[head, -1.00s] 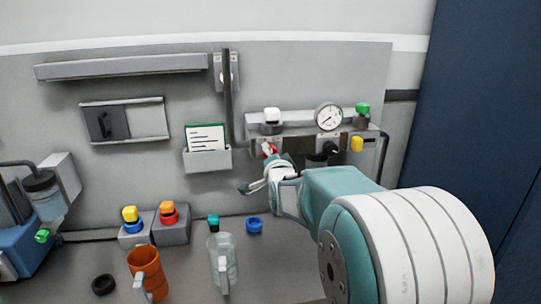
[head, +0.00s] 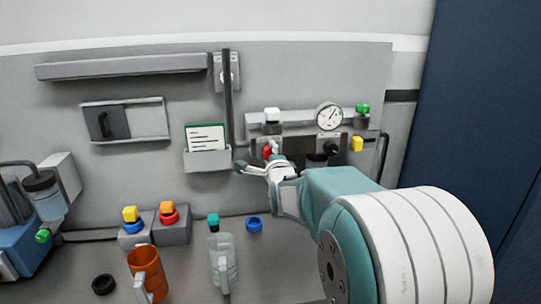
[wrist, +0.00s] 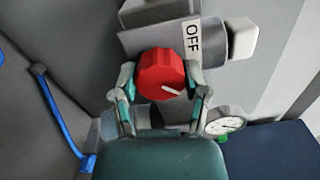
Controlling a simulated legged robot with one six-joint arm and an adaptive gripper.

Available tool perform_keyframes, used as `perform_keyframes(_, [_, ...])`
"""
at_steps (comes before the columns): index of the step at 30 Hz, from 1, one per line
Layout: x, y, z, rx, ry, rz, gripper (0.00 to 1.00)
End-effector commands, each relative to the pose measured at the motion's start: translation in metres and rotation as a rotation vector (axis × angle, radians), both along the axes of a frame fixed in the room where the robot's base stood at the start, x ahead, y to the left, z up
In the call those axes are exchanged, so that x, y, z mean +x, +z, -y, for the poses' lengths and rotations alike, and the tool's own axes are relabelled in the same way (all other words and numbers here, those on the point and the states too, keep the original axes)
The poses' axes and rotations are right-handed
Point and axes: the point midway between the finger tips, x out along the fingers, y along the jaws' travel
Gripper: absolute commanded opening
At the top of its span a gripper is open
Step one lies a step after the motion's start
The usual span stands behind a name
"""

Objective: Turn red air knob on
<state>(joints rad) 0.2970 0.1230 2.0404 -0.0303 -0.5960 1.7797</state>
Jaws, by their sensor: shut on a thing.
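The red air knob (wrist: 160,75) sits between the two fingertips of my gripper (wrist: 160,80) in the wrist view, and the gripper is shut on it. A white pointer line on the knob's face points to the right and slightly down in that view. An OFF label (wrist: 192,38) is on the panel just up and right of the knob. In the head view only a small part of the red knob (head: 267,152) shows beside my gripper (head: 266,157), on the left part of the air panel; the fingers hide the rest.
A round gauge (head: 329,116), a white button (head: 272,115), a green knob (head: 362,109), a yellow knob (head: 356,143) and a black knob (head: 331,148) crowd the panel. A card holder (head: 207,160) is left of my gripper. Mugs (head: 146,268) stand on the bench below.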

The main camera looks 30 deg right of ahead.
Motion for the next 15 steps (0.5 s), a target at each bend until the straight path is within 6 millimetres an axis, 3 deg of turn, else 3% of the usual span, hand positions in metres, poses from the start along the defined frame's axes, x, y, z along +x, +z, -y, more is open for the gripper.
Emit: perform_keyframes(15, [-0.0004,-0.0058,0.0003,0.033,-0.001,-0.005,0.11])
